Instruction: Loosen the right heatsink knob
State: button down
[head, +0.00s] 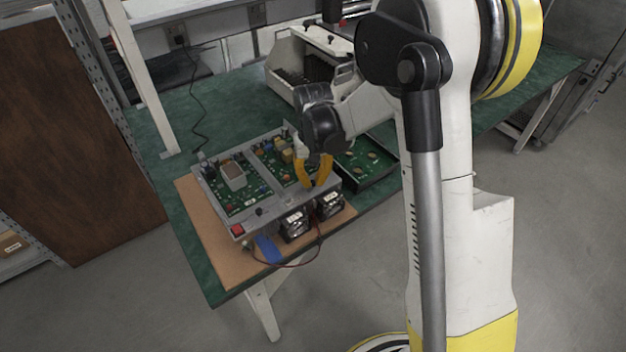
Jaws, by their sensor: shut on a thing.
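An open electronics unit (222,209) with green circuit boards lies on a brown mat (208,238) on the green-topped table. Two dark heatsink-like blocks with pale labels sit on its front side, a left one (295,224) and a right one (329,204). My gripper (318,184), with yellow-orange fingers, reaches down onto the unit's front right edge, just above the right block. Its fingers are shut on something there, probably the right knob. The knob itself is hidden by the fingers and too small to make out.
A red button (238,230) sits at the unit's front left corner, near a blue item (267,248) and a thin red cable. A dark tray (369,164) with a green board lies right of the unit. A pale bin (284,52) stands behind. The table's left part is mostly clear.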

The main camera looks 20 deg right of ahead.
jog(key=n, duration=0.4)
jog(key=shift+n, duration=0.3)
jog(key=n, duration=0.3)
jog(key=shift+n, duration=0.3)
jog(key=n, duration=1.2)
jog(key=shift+n, duration=0.3)
jog(key=n, duration=0.3)
jog(key=shift+n, duration=0.4)
jog(key=n, duration=0.7)
